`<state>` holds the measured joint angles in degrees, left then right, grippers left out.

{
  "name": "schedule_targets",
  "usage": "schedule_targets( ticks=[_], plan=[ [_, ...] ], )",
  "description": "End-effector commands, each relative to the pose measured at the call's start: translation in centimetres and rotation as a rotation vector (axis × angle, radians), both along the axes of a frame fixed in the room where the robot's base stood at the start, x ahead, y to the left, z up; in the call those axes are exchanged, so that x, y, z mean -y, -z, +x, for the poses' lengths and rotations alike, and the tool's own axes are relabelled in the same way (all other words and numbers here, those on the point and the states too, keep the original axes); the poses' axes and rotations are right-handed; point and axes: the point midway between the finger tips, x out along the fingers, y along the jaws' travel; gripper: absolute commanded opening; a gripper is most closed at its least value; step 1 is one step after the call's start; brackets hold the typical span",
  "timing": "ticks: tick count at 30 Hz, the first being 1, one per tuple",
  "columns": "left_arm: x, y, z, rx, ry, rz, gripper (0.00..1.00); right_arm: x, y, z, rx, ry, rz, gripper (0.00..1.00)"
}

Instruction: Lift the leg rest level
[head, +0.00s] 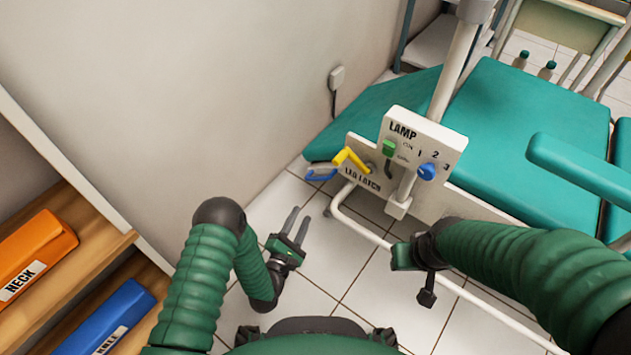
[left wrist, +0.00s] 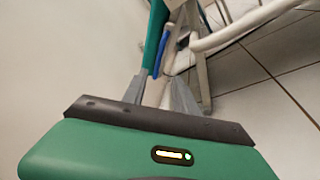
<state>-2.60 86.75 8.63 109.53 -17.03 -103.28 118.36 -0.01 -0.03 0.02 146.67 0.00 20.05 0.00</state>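The teal leg rest (head: 372,112) slopes down at the left end of the teal dental chair (head: 500,130). A blue handle (head: 320,173) is at its lower edge. A yellow lever (head: 350,158) stands out from the "LEG LATCH" plate (head: 362,182). My left gripper (head: 296,222) is open and empty, below and left of the handle, not touching it. In the left wrist view, the leg rest edge (left wrist: 154,36) and blue handle (left wrist: 167,48) lie beyond the spread fingers (left wrist: 158,92). My right gripper (head: 426,290) is below the lamp panel; its fingers are unclear.
The lamp panel (head: 422,140) has a green switch and a blue knob. A white tube frame (head: 360,228) runs below the chair. At left, a wooden shelf (head: 70,235) holds orange and blue cushions. A wall stands behind; tiled floor is clear around my left gripper.

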Motion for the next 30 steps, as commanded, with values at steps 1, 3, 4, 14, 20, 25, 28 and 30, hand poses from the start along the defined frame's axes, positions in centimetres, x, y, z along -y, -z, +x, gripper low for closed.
schedule_targets(
  ticks=[1, 3, 4, 14, 20, 25, 28, 30],
  plan=[
    [0.3, 0.1, 0.8, 0.005, 0.001, 0.000, 0.34, 0.0, 0.7, 0.0, 0.000, 0.001, 0.000, 0.36],
    [0.8, 0.3, 2.3, 0.006, 0.001, -0.001, 0.34, 0.0, 1.8, 0.0, 0.000, 0.001, 0.000, 0.36],
    [1.1, 0.4, 3.0, 0.008, 0.002, 0.000, 0.34, 0.0, 2.3, 0.0, 0.000, 0.001, 0.000, 0.36],
    [4.0, 0.6, 11.1, 0.006, 0.002, 0.001, 0.34, 0.0, 7.6, 0.0, -0.001, 0.000, 0.000, 0.36],
    [5.1, 0.3, 14.3, 0.002, 0.001, 0.001, 0.34, 0.0, 9.4, 0.0, -0.001, 0.000, 0.000, 0.36],
    [5.3, -0.1, 15.1, -0.001, -0.001, 0.001, 0.34, 0.1, 9.6, 0.0, -0.001, 0.000, 0.000, 0.36],
    [5.3, -0.2, 15.1, -0.001, -0.001, 0.001, 0.34, 0.0, 9.5, 0.0, -0.001, 0.001, 0.000, 0.36],
    [5.3, -0.2, 15.1, -0.002, -0.001, 0.002, 0.34, 0.0, 9.5, 0.0, -0.001, 0.000, 0.000, 0.36]
  ],
)
